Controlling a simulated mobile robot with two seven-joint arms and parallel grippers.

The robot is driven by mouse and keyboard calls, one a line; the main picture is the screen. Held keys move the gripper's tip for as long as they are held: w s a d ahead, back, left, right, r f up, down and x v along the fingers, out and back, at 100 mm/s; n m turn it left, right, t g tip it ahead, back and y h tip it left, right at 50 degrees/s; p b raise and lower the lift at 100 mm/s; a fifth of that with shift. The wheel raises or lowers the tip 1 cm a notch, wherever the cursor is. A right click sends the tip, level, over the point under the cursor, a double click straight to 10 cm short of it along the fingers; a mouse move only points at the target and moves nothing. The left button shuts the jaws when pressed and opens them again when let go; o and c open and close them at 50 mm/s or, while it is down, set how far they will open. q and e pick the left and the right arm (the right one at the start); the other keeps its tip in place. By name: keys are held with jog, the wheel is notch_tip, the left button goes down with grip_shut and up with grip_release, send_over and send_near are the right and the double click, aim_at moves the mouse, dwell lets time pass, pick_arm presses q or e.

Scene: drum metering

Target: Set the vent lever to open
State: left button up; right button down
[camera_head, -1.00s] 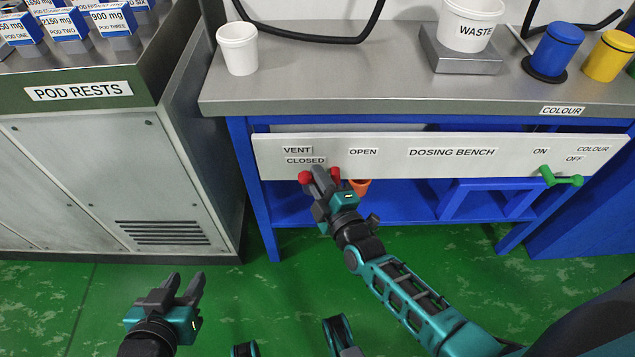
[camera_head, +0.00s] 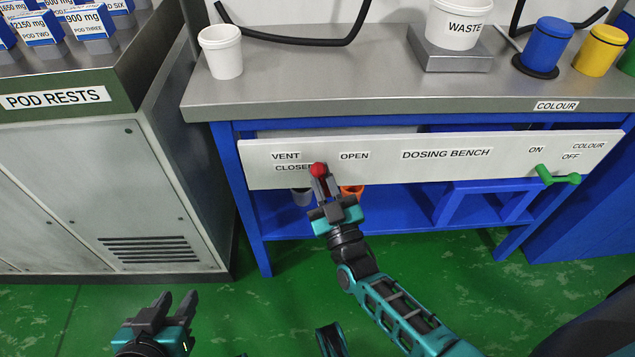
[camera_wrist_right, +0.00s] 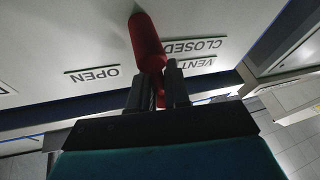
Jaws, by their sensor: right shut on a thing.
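The red vent lever (camera_head: 318,170) is on the white front panel (camera_head: 400,168) of the dosing bench. In the head view its red knob lies between the VENT CLOSED label (camera_head: 288,162) and the OPEN label (camera_head: 355,156). My right gripper (camera_head: 323,188) is shut on the lever; the rest of the lever is mostly hidden by the fingers. In the right wrist view the red lever (camera_wrist_right: 148,45) stands between the two dark fingers (camera_wrist_right: 160,88). My left gripper (camera_head: 165,308) is open and empty, low at the left, away from the bench.
A green colour lever (camera_head: 557,176) is at the panel's right end. Under the bench are a grey cup (camera_head: 302,197) and an orange one (camera_head: 352,190). A white cup (camera_head: 221,52) and a waste tub (camera_head: 456,22) stand on top. Green floor is clear in front.

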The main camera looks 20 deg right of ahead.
jog(key=shift+r+m+t+h, duration=0.3)
jog(key=shift+m+h, duration=0.1)
jog(key=shift+m, duration=0.6)
jog(key=shift+s+d+m+h+b, duration=0.1)
jog(key=shift+d+m+h+b, duration=0.1)
jog(key=shift+m+h+b, duration=0.35)
jog(key=shift+d+r+m, duration=0.1)
jog(key=shift+m, duration=0.45)
jog(key=shift+d+h, duration=0.1)
jog(key=shift+h, duration=0.15)
jog(key=c, duration=1.2)
grip_release()
jog(key=shift+s, duration=0.1)
jog(key=shift+o, duration=0.2)
jog(key=shift+d, duration=0.1)
jog(key=shift+f, duration=0.25)
